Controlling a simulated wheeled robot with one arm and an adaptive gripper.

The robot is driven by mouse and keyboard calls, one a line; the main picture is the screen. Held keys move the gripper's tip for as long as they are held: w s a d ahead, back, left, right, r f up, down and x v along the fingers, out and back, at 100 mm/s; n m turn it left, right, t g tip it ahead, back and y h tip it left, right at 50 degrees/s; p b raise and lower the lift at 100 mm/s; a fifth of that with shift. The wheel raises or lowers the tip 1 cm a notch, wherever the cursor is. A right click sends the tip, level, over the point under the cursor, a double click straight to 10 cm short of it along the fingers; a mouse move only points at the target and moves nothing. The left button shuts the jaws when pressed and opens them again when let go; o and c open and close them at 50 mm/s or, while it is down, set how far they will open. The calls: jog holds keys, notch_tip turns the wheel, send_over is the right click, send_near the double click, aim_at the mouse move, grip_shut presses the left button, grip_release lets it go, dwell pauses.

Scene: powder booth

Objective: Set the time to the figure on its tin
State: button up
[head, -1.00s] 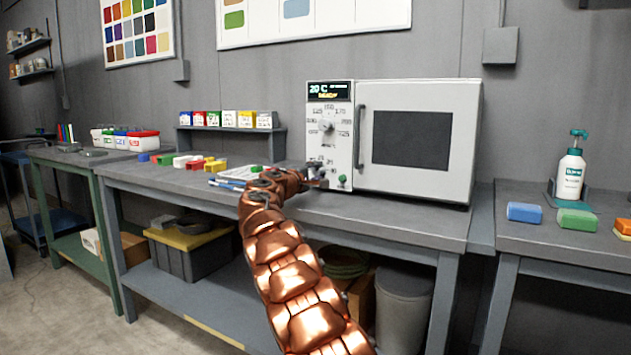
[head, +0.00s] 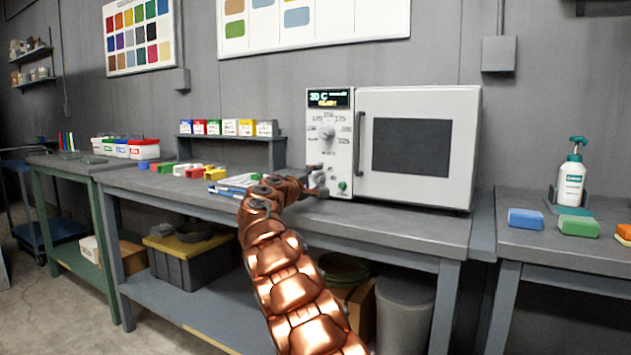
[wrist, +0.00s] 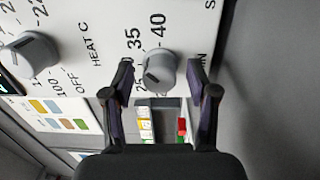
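The oven (head: 418,185) stands on the bench with its door closed. Its control panel has a heat knob (head: 327,131), also large at the left in the wrist view (wrist: 31,54). The grey time knob (wrist: 158,70) has a dark mark towards its lower left; figures 35 and 40 print above it and a partly covered figure below. My gripper (head: 318,180) is at the lower panel. In the wrist view my gripper (wrist: 161,82) is open, one finger on each side of the time knob, with gaps visible. Several small coloured tins (head: 230,128) stand on a rack; their figures are unreadable.
The oven display (head: 329,98) reads 20 C above small yellow text. A green button (head: 342,186) sits low on the panel. A spray bottle (head: 571,180) and sponge-like blocks stand on the right bench.

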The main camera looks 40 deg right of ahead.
dwell(0.3)
jog(key=shift+v, duration=6)
jog(key=shift+r, duration=0.1)
jog(key=s+a+r+m+g+y+p, duration=0.2)
jog(key=s+a+r+y+p, duration=0.1)
jog(key=s+p, duration=0.5)
jog(key=s+a+r+m+g+y+p, duration=0.2)
jog(key=s+a+r+p, duration=0.15)
jog(key=s+p, duration=0.5)
jog(key=s+a+f+g+y+p, duration=0.1)
jog(key=s+a+y+p, duration=0.5)
jog(key=s+a, duration=0.9)
jog(key=s+a+f+n+g+y+p, duration=0.1)
jog(key=s+a+y+p, duration=0.5)
jog(key=s+a+p, duration=0.7)
jog(key=s+a, duration=0.1)
jog(key=a, duration=0.5)
jog(key=shift+s+g+y, duration=0.3)
jog(key=shift+s+y, duration=0.1)
